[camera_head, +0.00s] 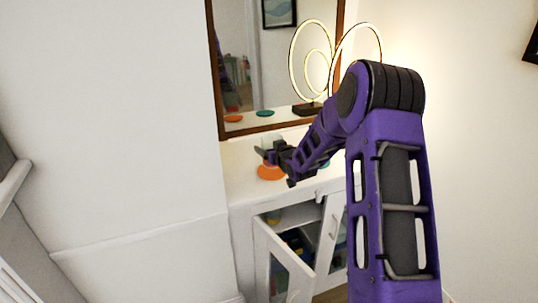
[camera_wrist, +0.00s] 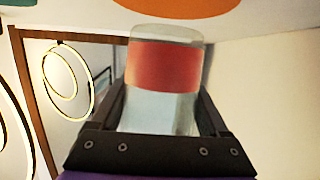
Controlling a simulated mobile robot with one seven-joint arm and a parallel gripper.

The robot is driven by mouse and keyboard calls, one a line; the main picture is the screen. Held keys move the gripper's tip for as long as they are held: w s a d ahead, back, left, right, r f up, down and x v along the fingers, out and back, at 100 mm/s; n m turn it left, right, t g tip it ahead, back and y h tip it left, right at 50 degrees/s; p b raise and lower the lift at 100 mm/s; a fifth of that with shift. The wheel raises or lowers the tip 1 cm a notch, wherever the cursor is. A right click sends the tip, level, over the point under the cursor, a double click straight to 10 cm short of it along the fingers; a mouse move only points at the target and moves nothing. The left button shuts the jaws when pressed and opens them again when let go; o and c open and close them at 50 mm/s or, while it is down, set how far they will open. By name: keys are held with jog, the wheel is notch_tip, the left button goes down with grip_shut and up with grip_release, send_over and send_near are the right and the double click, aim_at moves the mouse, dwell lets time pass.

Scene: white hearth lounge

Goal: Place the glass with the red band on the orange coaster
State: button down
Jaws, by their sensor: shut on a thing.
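The glass with the red band (camera_wrist: 165,68) fills the middle of the wrist view, between the two dark fingers of my gripper (camera_wrist: 162,92). My gripper is shut on it. In the head view my gripper (camera_head: 270,154) is above the white cabinet top, close to the orange coaster (camera_head: 270,173). The glass is too small and covered there to make out clearly. The orange coaster also shows at the top edge of the wrist view (camera_wrist: 185,6), apart from the glass in the picture. I cannot tell the gap between glass and coaster.
A teal coaster (camera_head: 322,192) is partly hidden behind my arm. A wood-framed mirror (camera_head: 250,70) stands behind the cabinet top (camera_head: 238,188) and reflects the coasters. A lamp with glowing rings (camera_head: 357,32) stands at the back. A cabinet door (camera_head: 285,262) below hangs open.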

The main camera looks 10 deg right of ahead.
jog(key=shift+f, duration=0.95)
jog(key=shift+f, duration=0.1)
jog(key=shift+f+b, duration=0.15)
jog(key=shift+b, duration=0.15)
grip_release()
jog(key=shift+r+p, duration=0.35)
jog(key=shift+p, duration=0.1)
jog(key=v, duration=1.2)
jog(key=shift+f, duration=0.15)
